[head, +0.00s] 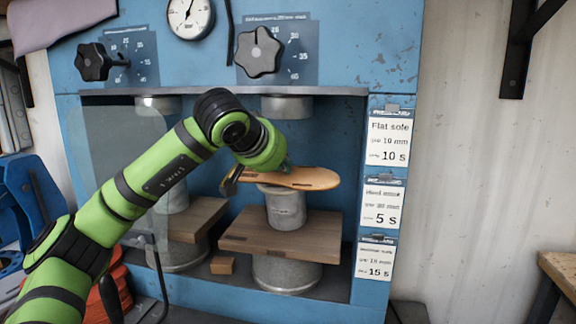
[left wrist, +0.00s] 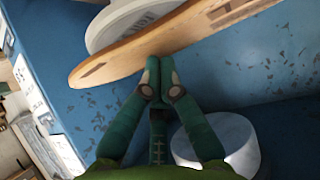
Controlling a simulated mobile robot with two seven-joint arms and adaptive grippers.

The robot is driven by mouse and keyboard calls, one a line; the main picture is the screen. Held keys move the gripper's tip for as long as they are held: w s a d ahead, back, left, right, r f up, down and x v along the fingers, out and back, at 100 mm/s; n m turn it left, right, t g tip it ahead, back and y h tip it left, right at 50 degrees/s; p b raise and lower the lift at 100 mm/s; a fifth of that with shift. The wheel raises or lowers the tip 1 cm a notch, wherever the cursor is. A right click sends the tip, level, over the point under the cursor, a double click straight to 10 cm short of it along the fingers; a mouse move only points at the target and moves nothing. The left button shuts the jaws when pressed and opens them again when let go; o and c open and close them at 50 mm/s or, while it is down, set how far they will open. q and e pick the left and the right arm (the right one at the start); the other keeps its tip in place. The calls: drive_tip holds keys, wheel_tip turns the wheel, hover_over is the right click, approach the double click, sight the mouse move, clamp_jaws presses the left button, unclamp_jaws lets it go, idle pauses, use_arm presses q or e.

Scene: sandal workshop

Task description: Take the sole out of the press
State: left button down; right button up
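The sole (head: 310,179) is a flat tan piece lying level in the right bay of the blue press (head: 335,130). It appears to rest on a light grey cylinder (head: 286,208) above a wooden block (head: 320,240). An upper ram (head: 287,107) hangs above with a clear gap. My left gripper (head: 287,167) is at the sole's near edge. In the left wrist view, the left gripper's fingertips (left wrist: 160,78) are close together on the edge of the sole (left wrist: 120,63), with its thin edge seemingly between them. My right gripper is not in view.
The left bay has a clear panel (head: 115,150) in front and another wooden block (head: 197,218). A small wooden block (head: 222,265) lies between the bays. Label cards (head: 389,137) line the right post. A wooden table (head: 562,268) stands at far right.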

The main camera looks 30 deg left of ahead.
use_arm(q)
drive_tip(key=shift+s+a+f, duration=0.1)
drive_tip(key=shift+s+f, duration=0.5)
drive_tip(key=shift+s, duration=0.05)
drive_tip(key=shift+w, duration=0.15)
drive_tip(key=shift+w+r+p, duration=0.1)
drive_tip(key=shift+r+p, duration=0.6)
drive_tip(key=shift+p, duration=0.2)
drive_tip(key=shift+w+a, duration=0.1)
drive_tip(key=shift+d+r+p, duration=0.2)
drive_tip(key=shift+r+p, duration=0.1)
drive_tip(key=shift+p, duration=0.15)
drive_tip(key=s+b, duration=0.4)
drive_tip(key=s, duration=0.8)
drive_tip(key=shift+s, duration=0.15)
